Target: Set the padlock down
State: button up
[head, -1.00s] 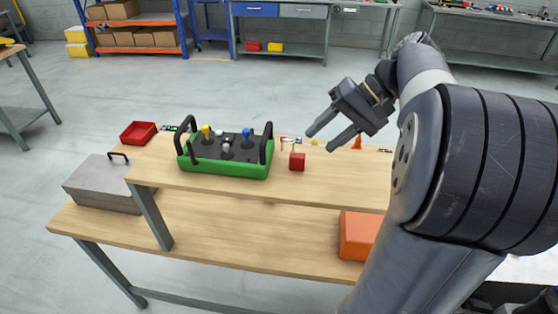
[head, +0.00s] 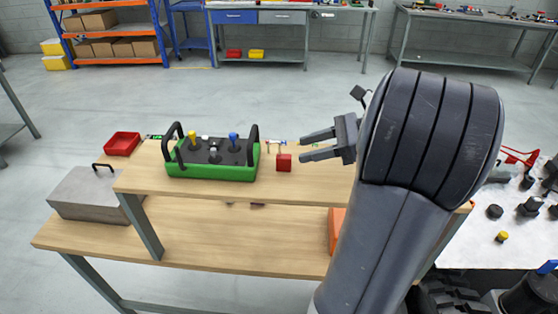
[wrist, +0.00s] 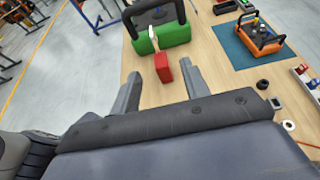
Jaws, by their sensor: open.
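The padlock appears to be the small red block (head: 284,163) on the raised wooden shelf, just right of the green-cased controller (head: 212,170). In the wrist view the red block (wrist: 163,68) stands beyond and between my fingertips, close to the green case, with a pale strip beside its top. My gripper (head: 303,147) is open and empty, to the right of the red block, with its fingers pointing left. In the wrist view both fingers of my gripper (wrist: 162,76) are spread apart, and I see nothing held. Whether a finger touches the block cannot be told.
A red tray (head: 122,144) and a grey case (head: 95,195) stand at the left. An orange controller on a blue mat (wrist: 232,48) is on the shelf in the wrist view. An orange box (head: 335,230) is on the lower board. The shelf's front left is clear.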

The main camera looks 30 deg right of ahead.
aim_at(288, 156)
jog(key=x, duration=0.6)
jog(key=p+x, duration=0.1)
jog(key=x, duration=0.1)
jog(key=shift+w+a+f, duration=0.1)
jog(key=shift+a+f, duration=0.15)
jog(key=shift+f, duration=0.2)
jog(key=shift+c, duration=0.3)
grip_shut()
